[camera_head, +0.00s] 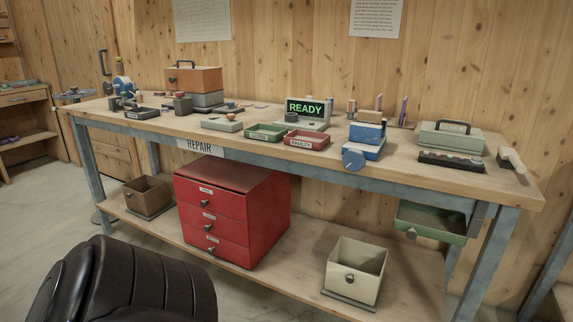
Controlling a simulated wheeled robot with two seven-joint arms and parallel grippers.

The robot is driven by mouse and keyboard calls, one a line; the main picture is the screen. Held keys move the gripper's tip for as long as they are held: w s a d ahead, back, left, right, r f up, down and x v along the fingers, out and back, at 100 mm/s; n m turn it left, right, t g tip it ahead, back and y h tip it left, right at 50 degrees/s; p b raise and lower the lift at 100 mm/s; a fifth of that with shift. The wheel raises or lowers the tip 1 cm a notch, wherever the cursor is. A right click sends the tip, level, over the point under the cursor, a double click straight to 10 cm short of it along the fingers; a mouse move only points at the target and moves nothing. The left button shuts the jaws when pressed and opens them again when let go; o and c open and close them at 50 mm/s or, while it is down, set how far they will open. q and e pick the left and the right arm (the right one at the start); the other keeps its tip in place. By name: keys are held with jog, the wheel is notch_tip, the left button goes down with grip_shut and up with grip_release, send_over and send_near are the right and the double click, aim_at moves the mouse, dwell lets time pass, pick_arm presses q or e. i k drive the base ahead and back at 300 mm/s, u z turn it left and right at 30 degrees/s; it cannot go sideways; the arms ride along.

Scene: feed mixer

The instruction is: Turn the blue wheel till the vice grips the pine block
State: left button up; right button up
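Neither of my grippers is in view.
The workbench (455,185) carries a green tray (266,132), a red tray (307,140), a READY display (305,108) and a grey-green case (452,138). A red drawer cabinet (232,210) and a cream bin (355,268) stand below. A black chair (130,285) is in front at left.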

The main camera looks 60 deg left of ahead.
aim_at(353, 160)
jog(key=k, duration=0.15)
jog(key=u, duration=1.65)
